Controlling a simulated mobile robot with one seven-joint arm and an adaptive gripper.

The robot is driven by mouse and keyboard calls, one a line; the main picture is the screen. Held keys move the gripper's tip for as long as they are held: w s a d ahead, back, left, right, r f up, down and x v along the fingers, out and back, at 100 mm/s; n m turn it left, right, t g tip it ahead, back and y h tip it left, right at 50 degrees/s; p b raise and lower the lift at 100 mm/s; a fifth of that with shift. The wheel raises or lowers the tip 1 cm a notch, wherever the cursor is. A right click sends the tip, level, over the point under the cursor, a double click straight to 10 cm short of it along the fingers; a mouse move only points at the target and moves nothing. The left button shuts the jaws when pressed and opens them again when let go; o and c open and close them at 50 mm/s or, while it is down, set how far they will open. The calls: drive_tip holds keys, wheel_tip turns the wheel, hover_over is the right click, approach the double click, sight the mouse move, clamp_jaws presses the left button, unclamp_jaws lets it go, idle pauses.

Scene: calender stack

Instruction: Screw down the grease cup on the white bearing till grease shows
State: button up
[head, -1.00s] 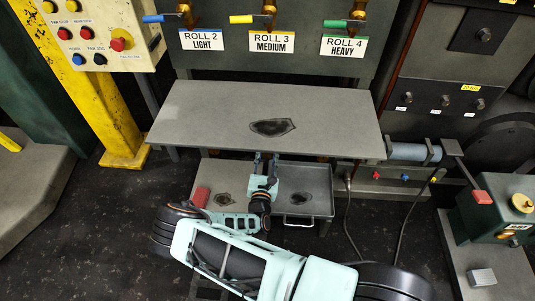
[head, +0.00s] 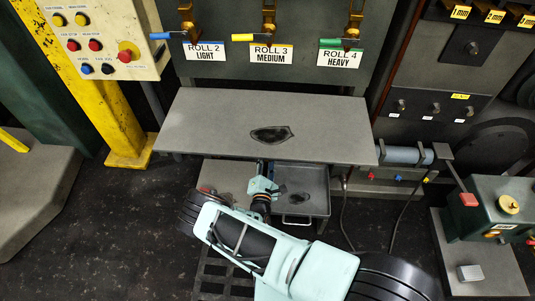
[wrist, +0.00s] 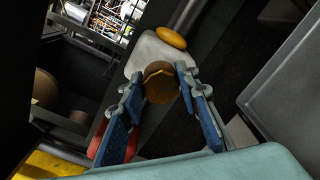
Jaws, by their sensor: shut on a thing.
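In the wrist view, a round brass-brown grease cup (wrist: 160,84) sits against the pale white bearing (wrist: 149,50). A rounded orange-yellow piece (wrist: 171,38) is on the bearing's upper end. My gripper (wrist: 163,80) has its two blue-padded fingers on either side of the cup and is shut on it. In the head view, my gripper (head: 265,165) reaches under the front edge of the grey shelf, and its tips are mostly hidden. The cup and bearing cannot be made out there. I cannot tell whether any grease shows at the bearing.
The grey shelf (head: 200,115) with a dark stain overhangs my gripper. A grey tray (head: 303,212) is just right of my wrist. Blue, yellow and green levers are above. A black cable hangs right of the tray. Dark floor on the left is open.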

drive_tip(key=shift+m+p, duration=0.45)
drive_tip(key=shift+m, duration=0.45)
drive_tip(key=o, duration=1.2)
drive_tip(key=shift+c, duration=0.2)
wheel_tip(320, 180, up, 9)
drive_tip(key=shift+a+f, duration=0.1)
drive_tip(key=shift+r, duration=0.6)
